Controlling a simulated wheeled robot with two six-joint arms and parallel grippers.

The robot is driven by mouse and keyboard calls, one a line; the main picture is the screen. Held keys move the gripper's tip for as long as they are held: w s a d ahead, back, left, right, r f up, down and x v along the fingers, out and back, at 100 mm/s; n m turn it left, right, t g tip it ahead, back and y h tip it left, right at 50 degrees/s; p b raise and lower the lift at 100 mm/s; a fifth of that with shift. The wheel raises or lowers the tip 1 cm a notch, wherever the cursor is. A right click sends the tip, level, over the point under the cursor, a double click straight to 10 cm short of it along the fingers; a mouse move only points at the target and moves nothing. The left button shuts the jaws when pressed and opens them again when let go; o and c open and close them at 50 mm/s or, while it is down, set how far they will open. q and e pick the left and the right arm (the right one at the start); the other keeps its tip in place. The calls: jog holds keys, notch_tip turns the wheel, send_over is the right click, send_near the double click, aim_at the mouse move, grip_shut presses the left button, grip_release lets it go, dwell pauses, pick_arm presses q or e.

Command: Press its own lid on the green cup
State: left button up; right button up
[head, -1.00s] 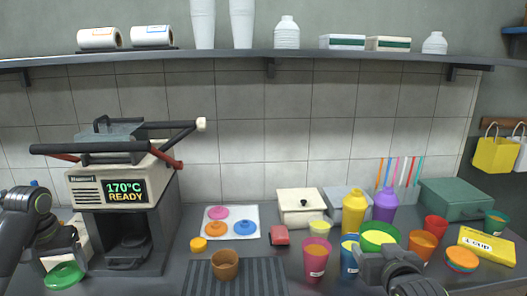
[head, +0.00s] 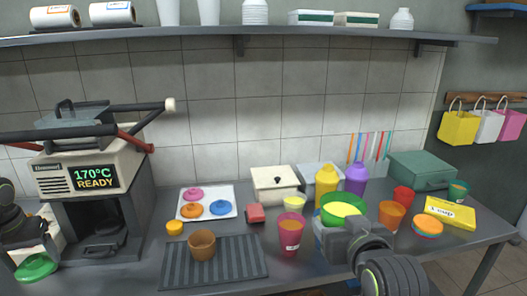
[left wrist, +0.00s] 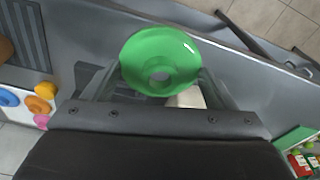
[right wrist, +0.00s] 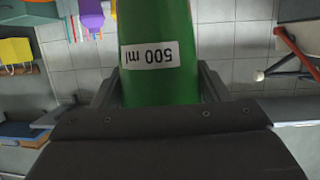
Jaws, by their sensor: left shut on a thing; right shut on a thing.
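My left gripper (left wrist: 160,88) is shut on the green lid (left wrist: 148,50), a round disc with a raised ring in its middle. In the head view the lid (head: 36,268) is low at the left edge, in front of the press. My right gripper (right wrist: 160,90) is shut on the green cup (right wrist: 158,22), which has a "500 ml" label. In the head view the cup (head: 328,214) is right of centre, with yellow-green contents inside its rim; my right gripper (head: 348,235) hides its lower part. Lid and cup are far apart.
The press (head: 75,172) reading "170°C READY" stands at left. A brown cup (head: 202,246) stands on a ridged dark mat (head: 240,262). A white tray (head: 228,190) holds coloured lids. A pink cup (head: 291,236), bottles and other cups crowd around the green cup.

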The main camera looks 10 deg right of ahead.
jog(key=shift+a, duration=0.1)
jog(key=shift+s+a+f+n+y, duration=0.2)
jog(key=shift+a+f+n+y, duration=0.2)
jog(key=shift+a+y, duration=0.1)
jog(key=s+a+f+n+g+y, duration=0.2)
jog(key=a+f+n+g+y, duration=0.2)
jog(key=a+n+y, duration=0.2)
jog(key=s+a+f+n+g+y, duration=0.3)
jog(key=a+f+n+g+y, duration=0.1)
jog(key=a, duration=0.6)
jog(key=shift+s+a+f+n+y, duration=0.4)
jog(key=shift+f+n+y, duration=0.15)
jog(key=shift+n+y, duration=0.4)
jog(key=shift+w, duration=0.1)
jog(key=w+d+r+m+t+h, duration=0.2)
jog(key=d+r+m+h, duration=0.1)
jog(key=d+m+h, duration=0.1)
jog(key=w+d+r+m+t+h, duration=0.2)
jog(key=d+r+m+t+h, duration=0.1)
jog(key=d, duration=0.4)
jog(key=w+d+r+m+t+h, duration=0.2)
jog(key=d+r+m+t+h, duration=0.1)
jog(key=d+m+h, duration=0.2)
jog(key=shift+d+r, duration=0.25)
jog(key=shift+d, duration=0.3)
jog(key=shift+d+r+m+h, duration=0.25)
jog(key=shift+d+m+h, duration=0.1)
jog(key=shift+d+h, duration=0.1)
jog(key=shift+d, duration=0.1)
